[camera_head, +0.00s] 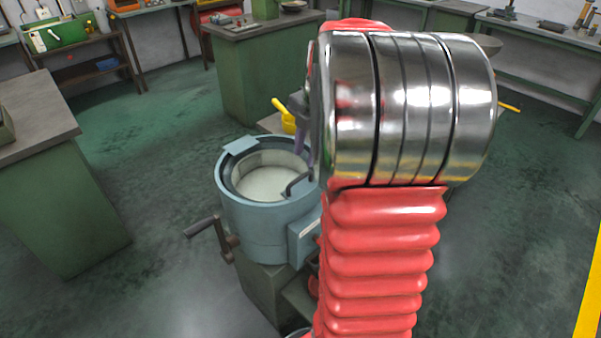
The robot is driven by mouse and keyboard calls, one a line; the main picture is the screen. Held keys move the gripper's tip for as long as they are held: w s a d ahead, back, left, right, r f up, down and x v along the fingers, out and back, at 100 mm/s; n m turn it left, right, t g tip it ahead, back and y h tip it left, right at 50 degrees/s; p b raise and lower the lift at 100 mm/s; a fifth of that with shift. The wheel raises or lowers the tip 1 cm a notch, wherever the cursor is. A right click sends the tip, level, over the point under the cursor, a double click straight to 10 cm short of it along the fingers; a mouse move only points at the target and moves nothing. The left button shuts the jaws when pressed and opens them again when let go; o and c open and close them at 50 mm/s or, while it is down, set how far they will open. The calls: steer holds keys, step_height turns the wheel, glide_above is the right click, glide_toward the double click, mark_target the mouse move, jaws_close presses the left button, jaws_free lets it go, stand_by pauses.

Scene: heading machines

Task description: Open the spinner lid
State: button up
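The spinner (262,225) is a blue-grey drum on a dark green-grey stand, left of my arm in the camera_head view. Its round top shows a dark outer ring, a pale inner rim and a whitish round surface (265,183). I cannot tell whether that surface is the lid or the drum's inside. A dark bent handle (297,184) sits at the right of the top, close to my arm. My gripper (300,118) shows only as a small grey-purple part above the spinner's right back edge. My metal wrist hides the rest, so its fingers cannot be made out.
A crank handle (205,226) sticks out at the spinner's left. A yellow object (284,114) is behind the spinner. Green cabinets stand at the left (60,195) and back (262,75). Workbenches line the walls. Green floor (150,120) is free between them.

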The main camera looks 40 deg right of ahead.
mark_target(300, 178)
steer(key=f, duration=0.2)
steer(key=w+f, duration=0.1)
steer(key=f, duration=0.5)
steer(key=shift+w+f, duration=0.25)
steer(key=shift+w, duration=0.1)
steer(key=shift+c, duration=0.4)
jaws_close()
steer(key=shift+a, duration=0.15)
